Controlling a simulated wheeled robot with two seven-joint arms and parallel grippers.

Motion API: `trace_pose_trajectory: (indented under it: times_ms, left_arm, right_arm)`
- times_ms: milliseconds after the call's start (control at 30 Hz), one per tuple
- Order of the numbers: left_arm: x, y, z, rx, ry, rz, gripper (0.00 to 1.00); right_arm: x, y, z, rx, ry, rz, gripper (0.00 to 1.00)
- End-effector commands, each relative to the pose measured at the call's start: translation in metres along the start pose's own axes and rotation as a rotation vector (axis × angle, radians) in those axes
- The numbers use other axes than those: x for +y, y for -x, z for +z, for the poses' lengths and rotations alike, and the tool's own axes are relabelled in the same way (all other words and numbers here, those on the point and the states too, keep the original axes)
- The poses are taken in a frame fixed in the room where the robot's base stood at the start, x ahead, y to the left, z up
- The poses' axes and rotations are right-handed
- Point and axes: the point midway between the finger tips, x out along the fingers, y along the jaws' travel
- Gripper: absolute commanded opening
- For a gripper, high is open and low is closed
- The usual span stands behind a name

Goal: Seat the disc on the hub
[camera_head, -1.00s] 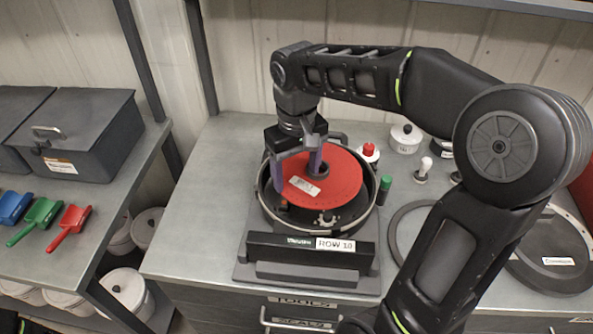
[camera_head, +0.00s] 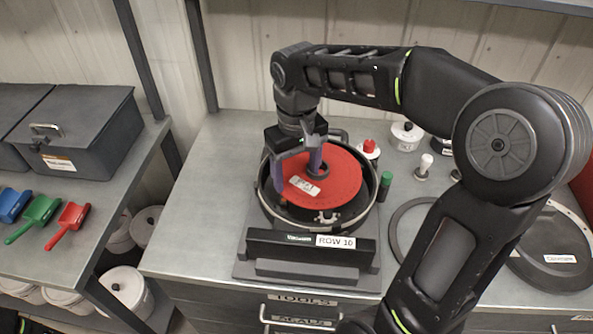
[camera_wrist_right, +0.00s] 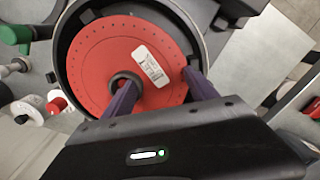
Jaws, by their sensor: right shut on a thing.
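The red disc (camera_head: 338,185), with a white label (camera_head: 304,185) and small holes near its rim, lies inside the round black seed meter housing (camera_head: 366,216). The wrist view also shows the disc (camera_wrist_right: 95,55) within the housing wall. A dark ring (camera_wrist_right: 121,80) shows at the disc's centre; the hub under it cannot be told apart. My right gripper (camera_head: 297,168) is shut on the disc from above, one purple finger by the central ring and the other at the rim. Whether the disc sits fully down is unclear. My left gripper is out of view.
A green-capped bottle (camera_head: 384,187), a red-topped container (camera_head: 369,151) and a white-knobbed piece (camera_head: 424,166) stand right of the housing. A black cover (camera_head: 550,250) lies further right. The bench left of the housing (camera_head: 210,190) is clear.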

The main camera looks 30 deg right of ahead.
Motion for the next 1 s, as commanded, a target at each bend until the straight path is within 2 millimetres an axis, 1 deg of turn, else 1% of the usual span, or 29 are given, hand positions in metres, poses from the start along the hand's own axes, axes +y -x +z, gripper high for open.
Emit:
trace_pose_trajectory:
  times_ms: [267,667,1000]
  left_arm:
    - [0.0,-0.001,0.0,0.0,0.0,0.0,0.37]
    - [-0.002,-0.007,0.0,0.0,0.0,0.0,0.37]
    - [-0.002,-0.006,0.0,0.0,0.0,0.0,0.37]
  right_arm:
    - [0.0,-0.001,0.0,0.0,0.0,0.0,0.28]
    - [0.0,-0.01,0.0,0.0,0.0,0.0,0.28]
    - [0.0,-0.01,0.0,0.0,0.0,0.0,0.28]
